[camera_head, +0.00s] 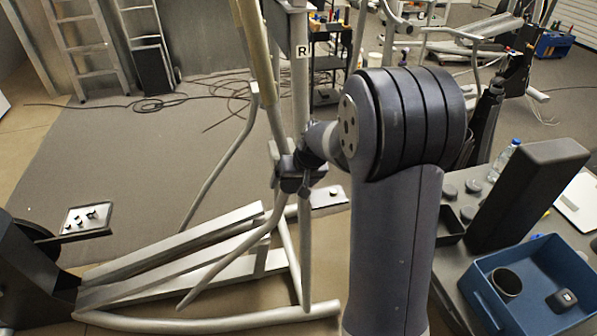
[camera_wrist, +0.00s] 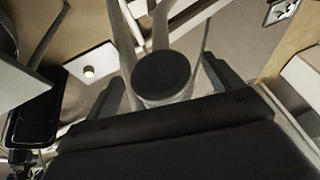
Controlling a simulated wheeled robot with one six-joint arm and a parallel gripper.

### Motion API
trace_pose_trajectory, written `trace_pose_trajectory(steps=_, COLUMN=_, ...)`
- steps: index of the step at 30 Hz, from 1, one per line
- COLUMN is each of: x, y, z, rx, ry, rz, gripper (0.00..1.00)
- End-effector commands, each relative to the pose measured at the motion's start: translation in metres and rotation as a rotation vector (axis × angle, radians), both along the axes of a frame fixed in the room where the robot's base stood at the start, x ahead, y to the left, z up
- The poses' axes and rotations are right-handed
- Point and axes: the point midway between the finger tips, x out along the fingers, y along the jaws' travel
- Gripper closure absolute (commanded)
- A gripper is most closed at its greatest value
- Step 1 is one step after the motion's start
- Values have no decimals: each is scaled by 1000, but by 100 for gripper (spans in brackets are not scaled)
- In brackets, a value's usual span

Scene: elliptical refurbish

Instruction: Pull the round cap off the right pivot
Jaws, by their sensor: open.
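The round black cap (camera_wrist: 161,74) shows face-on in the wrist view, on the end of a pale grey pivot tube. My gripper (camera_wrist: 164,80) is open, with one dark finger to the left of the cap and one to the right. Gaps show between the fingers and the cap, and neither finger visibly touches it. In the head view my gripper (camera_head: 296,178) is at the upright frame of the elliptical (camera_head: 180,262), below the post label R (camera_head: 301,51). My wrist and gripper hide the cap there.
At the right, a table holds a blue bin (camera_head: 510,305) with a dark cup (camera_head: 506,284), a tall dark block (camera_head: 527,193), a bottle (camera_head: 505,160) and several round dark pieces. Silver rails and a curved lever surround my gripper. Cables lie on the floor behind.

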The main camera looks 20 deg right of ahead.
Motion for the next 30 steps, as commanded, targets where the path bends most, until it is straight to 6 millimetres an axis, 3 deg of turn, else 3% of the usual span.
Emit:
trace_pose_trajectory(steps=14, x=5, y=2, z=-11, rx=0, ry=-1, rz=1, gripper=13)
trace_pose_trajectory(steps=30, x=5, y=2, z=-11, rx=-1, ry=-1, rz=-1, gripper=57)
